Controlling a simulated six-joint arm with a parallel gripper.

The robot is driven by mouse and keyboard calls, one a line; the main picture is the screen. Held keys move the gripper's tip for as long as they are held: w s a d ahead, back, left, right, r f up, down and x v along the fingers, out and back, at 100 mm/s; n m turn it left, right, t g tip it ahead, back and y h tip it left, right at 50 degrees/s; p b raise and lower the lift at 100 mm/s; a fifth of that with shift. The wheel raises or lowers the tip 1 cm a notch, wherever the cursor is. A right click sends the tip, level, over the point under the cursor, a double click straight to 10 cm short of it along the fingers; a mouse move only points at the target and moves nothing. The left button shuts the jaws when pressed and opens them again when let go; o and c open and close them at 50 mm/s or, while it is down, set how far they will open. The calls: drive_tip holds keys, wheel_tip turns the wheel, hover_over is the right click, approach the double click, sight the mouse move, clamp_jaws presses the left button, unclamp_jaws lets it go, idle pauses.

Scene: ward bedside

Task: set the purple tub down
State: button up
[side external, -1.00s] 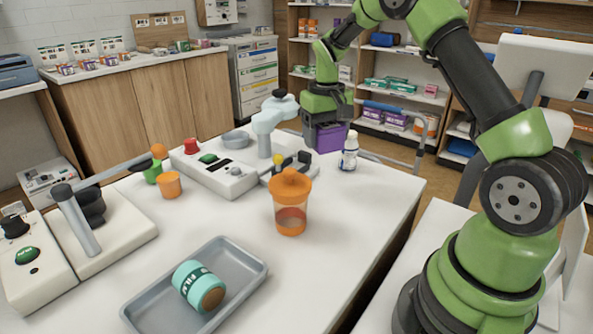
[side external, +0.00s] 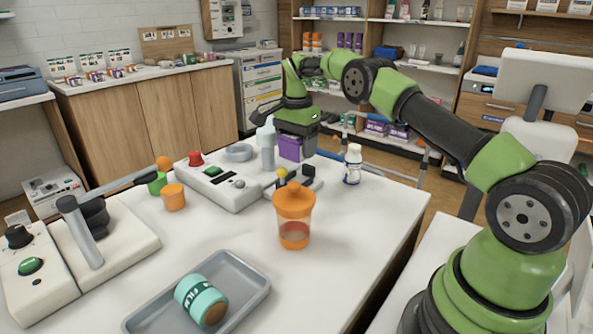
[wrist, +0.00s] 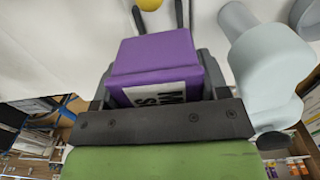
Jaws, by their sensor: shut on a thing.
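The purple tub (side external: 290,147) is at the far side of the white table (side external: 370,225), behind the white machine with the red and green knobs. My gripper (side external: 296,128) is above it and shut on it. In the wrist view, the tub (wrist: 155,50) sits between the dark fingers of my gripper (wrist: 158,85), with a white label partly visible. The machine's parts hide some of the tub's lower left in the side view. I cannot tell whether its bottom touches the table.
An orange-lidded cup (side external: 294,215), orange pot (side external: 173,197) and grey tray (side external: 245,290) are nearer. The front right tabletop is clear.

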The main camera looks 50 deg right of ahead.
drive_tip(key=shift+f, duration=2.6)
drive_tip(key=shift+f, duration=0.1)
drive_tip(key=shift+f, duration=0.25)
drive_tip(key=o, duration=1)
drive_tip(key=shift+f, duration=0.1)
